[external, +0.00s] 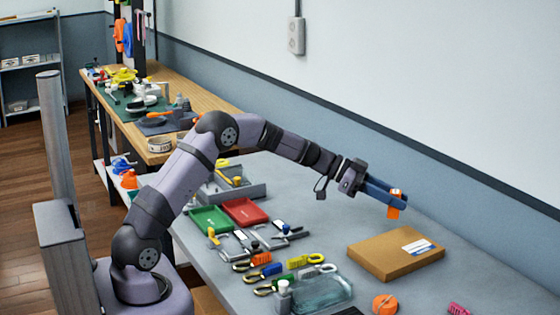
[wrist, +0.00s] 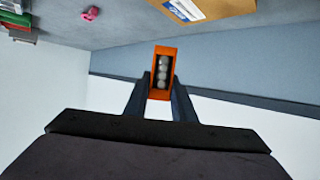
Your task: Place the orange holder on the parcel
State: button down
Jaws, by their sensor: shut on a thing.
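The orange holder (external: 393,212) is held between the fingers of my gripper (external: 392,197), above the table. In the wrist view the holder (wrist: 163,50) is a rectangular orange case with several grey round things in a row inside. My gripper (wrist: 161,84) is shut on it, a finger on each side. The parcel (external: 375,254), a flat brown cardboard box with a white label, lies on the grey table below the holder, apart from it. A part of the parcel (wrist: 234,6) shows at the top of the wrist view.
Several coloured clamps or straps (external: 270,271), a clear container (external: 322,292), a round orange thing (external: 385,304) and a pink thing (external: 459,308) lie around the parcel's front and left. Green (external: 210,219) and red (external: 245,211) trays stand farther left. The wall runs behind the table.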

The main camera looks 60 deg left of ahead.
jog(key=shift+f+p, duration=0.3)
jog(key=shift+f, duration=4.7)
jog(key=shift+f, duration=0.15)
jog(key=c, duration=1.5)
grip_release()
jog(key=shift+r, duration=0.2)
jog(key=b+v, duration=0.2)
jog(key=v, duration=1)
